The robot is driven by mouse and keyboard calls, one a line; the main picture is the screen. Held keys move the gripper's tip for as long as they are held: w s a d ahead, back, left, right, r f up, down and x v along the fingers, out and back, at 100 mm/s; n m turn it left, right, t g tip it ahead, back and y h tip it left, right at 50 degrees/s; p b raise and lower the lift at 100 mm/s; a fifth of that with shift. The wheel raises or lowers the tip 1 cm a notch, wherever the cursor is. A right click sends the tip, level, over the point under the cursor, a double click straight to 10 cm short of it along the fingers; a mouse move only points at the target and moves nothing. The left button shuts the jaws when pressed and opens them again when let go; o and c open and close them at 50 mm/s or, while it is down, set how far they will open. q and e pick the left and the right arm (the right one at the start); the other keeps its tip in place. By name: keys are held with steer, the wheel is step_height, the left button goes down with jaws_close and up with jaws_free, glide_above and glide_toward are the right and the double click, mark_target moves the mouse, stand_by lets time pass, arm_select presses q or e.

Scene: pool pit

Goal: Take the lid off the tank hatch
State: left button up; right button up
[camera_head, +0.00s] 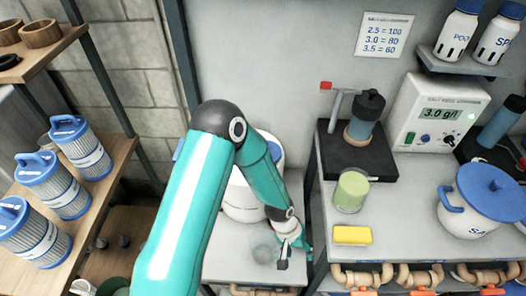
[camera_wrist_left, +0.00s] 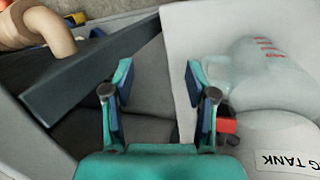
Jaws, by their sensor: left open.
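My left gripper (camera_head: 287,250) is low over a pale grey top in the middle of the head view. In the left wrist view the gripper (camera_wrist_left: 158,82) is open, with nothing between its fingers. A label ending in "G TANK" (camera_wrist_left: 290,161) shows upside down on a white surface at the right of that view. I cannot make out the hatch lid for certain. A white container with a blue rim (camera_head: 243,205) stands behind my left arm, which hides much of it. My right gripper is in neither view.
A clear vessel with red marks (camera_wrist_left: 262,75) is close right of the fingers, beside a small red part (camera_wrist_left: 228,126). A dark bar (camera_wrist_left: 90,75) lies left. The right bench holds a green cup (camera_head: 351,190), yellow block (camera_head: 352,235) and blue-lidded pot (camera_head: 470,215).

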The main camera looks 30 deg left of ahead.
arm_select(q)
steer(key=w+a+r+n+y+b, duration=0.1)
steer(key=w+a+r+n+y, duration=0.1)
steer(key=w+a+r, duration=0.35)
steer(key=w+a+r+n+y+b, duration=0.1)
steer(key=w+a+r+n+b, duration=0.15)
steer(key=w+r, duration=0.65)
steer(key=w+a+r+n+y+b, duration=0.1)
steer(key=a+r+n+y, duration=0.1)
steer(key=a+r+n, duration=0.45)
steer(key=w+a+r+n+y, duration=0.15)
steer(key=a+r, duration=0.25)
steer(key=r, duration=0.6)
steer(key=shift+m+y, duration=0.25)
steer(key=shift+m, duration=0.1)
steer(key=x, duration=1)
steer(key=shift+a, duration=0.1)
steer(key=p+x, duration=0.1)
steer(key=x, duration=0.1)
steer(key=p+x, duration=0.1)
steer(key=x, duration=0.2)
steer(key=shift+a+r, duration=0.1)
steer(key=shift+a, duration=0.25)
steer(key=shift+f, duration=0.25)
jaws_close()
